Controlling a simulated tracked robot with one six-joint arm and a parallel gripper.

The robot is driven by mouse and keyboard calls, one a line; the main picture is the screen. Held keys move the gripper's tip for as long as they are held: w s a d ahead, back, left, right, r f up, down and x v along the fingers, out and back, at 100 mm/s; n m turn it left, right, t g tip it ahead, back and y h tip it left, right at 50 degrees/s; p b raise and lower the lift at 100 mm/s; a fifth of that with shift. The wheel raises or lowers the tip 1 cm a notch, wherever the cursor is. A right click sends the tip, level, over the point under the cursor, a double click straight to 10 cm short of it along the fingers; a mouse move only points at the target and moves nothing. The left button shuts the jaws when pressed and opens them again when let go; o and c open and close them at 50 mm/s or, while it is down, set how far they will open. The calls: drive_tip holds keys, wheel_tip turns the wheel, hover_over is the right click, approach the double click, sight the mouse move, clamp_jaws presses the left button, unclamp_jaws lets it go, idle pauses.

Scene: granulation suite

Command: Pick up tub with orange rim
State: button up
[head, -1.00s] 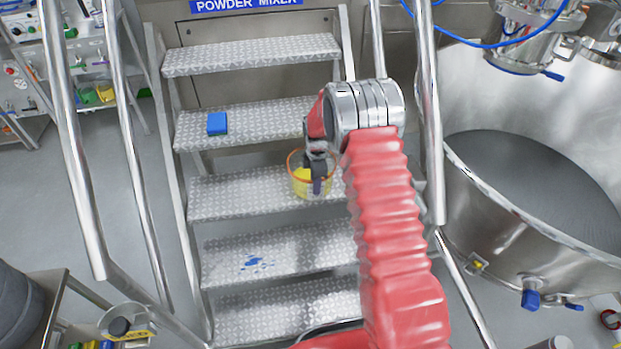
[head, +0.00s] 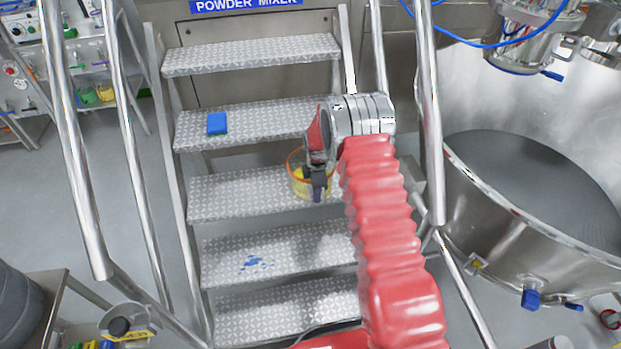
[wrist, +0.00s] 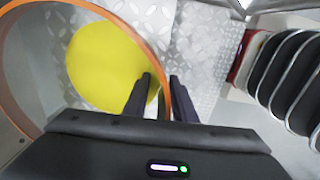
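The clear tub with the orange rim (head: 297,170) stands on the middle step of the metal stairs, with something yellow inside. In the wrist view its orange rim (wrist: 97,10) curves across the left side, and the round yellow area (wrist: 100,65) shows within it. My gripper (head: 318,190) is at the tub's near right side, pointing down. In the wrist view my gripper (wrist: 160,78) has its dark fingers apart, one inside the rim and one outside, with the rim passing between them. My arm and gripper hide part of the tub in the head view.
A blue block (head: 217,123) lies on the step above, to the left. Blue smears (head: 256,263) mark the step below. Metal handrails (head: 428,110) flank the stairs, and a large steel vessel (head: 530,240) stands to the right.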

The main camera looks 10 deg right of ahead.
drive_tip(key=shift+c, duration=0.5)
clamp_jaws()
idle(1.0)
